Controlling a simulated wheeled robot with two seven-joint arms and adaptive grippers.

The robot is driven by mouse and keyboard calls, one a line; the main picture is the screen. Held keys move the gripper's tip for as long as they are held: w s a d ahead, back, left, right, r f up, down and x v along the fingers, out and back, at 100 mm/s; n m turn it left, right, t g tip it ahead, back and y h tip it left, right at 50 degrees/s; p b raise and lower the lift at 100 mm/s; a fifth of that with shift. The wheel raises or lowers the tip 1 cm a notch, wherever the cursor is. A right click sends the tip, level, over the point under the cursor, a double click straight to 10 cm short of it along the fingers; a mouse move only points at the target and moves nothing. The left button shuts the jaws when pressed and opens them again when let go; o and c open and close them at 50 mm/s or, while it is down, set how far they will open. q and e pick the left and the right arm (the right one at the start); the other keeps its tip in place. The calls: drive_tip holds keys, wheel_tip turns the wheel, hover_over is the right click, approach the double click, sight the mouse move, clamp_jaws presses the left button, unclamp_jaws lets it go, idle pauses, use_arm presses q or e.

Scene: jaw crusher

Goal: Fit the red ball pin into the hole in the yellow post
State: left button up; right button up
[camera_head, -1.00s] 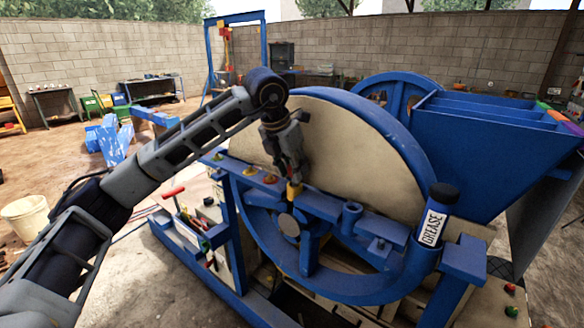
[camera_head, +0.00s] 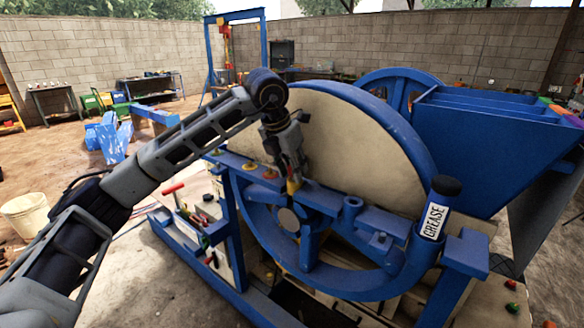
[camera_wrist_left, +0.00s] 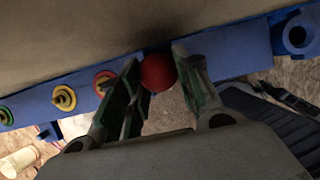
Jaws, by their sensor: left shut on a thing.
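My left gripper (camera_head: 292,180) is at the blue bar in front of the big wheel, pointing down. In the left wrist view its two fingers (camera_wrist_left: 158,85) are closed on the red ball (camera_wrist_left: 158,73) of the pin. The pin's shaft is hidden under the ball. A small yellow piece, apparently the yellow post (camera_head: 292,188), shows at the fingertips in the head view. Its hole is hidden, and I cannot tell whether the pin is in it. My right gripper is not in view.
The blue bar (camera_head: 330,203) also carries green, yellow (camera_head: 249,166) and red (camera_head: 270,174) discs to the left of my gripper. The beige wheel face (camera_head: 350,140) stands close behind. A grease tube (camera_head: 436,215) stands at the right.

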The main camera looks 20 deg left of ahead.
use_arm(q)
drive_tip(key=shift+f, duration=0.4)
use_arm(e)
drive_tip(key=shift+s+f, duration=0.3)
use_arm(q)
drive_tip(key=o, duration=1.2)
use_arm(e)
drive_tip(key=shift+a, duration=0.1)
